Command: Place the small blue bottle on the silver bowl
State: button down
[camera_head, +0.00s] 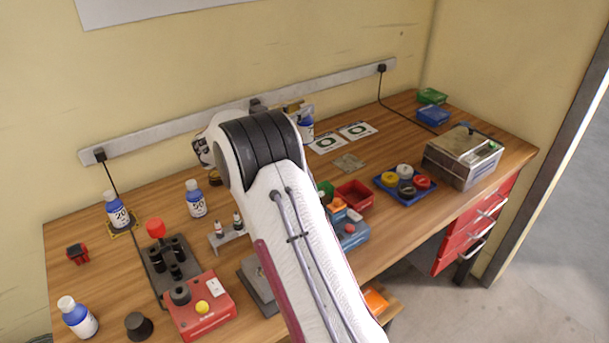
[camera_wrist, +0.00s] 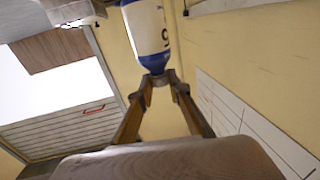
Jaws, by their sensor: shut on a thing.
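My gripper (camera_wrist: 160,80) is shut on a white-and-blue bottle (camera_wrist: 147,30), which shows at the top of the wrist view with part of a number on its label. In the head view this bottle (camera_head: 306,131) shows beside my wrist, near the back wall, partly hidden by my arm. Similar bottles stand on the table: one marked 20 (camera_head: 117,210) at the back left, one marked 50 (camera_head: 195,200) in the left middle, and one (camera_head: 77,318) at the front left. I cannot make out a silver bowl in either view; my arm covers part of the table.
A red control box (camera_head: 200,308), a dark lever base (camera_head: 168,262) and a small vial rack (camera_head: 229,236) stand left of my arm. Right of it are a red bin (camera_head: 355,195), a blue tray (camera_head: 387,183) with coloured round pieces, and a metal box (camera_head: 462,157).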

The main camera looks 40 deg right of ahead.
jog(key=shift+f, duration=0.75)
jog(key=shift+f, duration=0.1)
jog(key=shift+f, duration=3.05)
jog(key=shift+f, duration=0.1)
jog(key=shift+f, duration=1.75)
jog(key=shift+f, duration=0.1)
jog(key=c, duration=1.9)
grip_release()
jog(key=shift+a, duration=0.1)
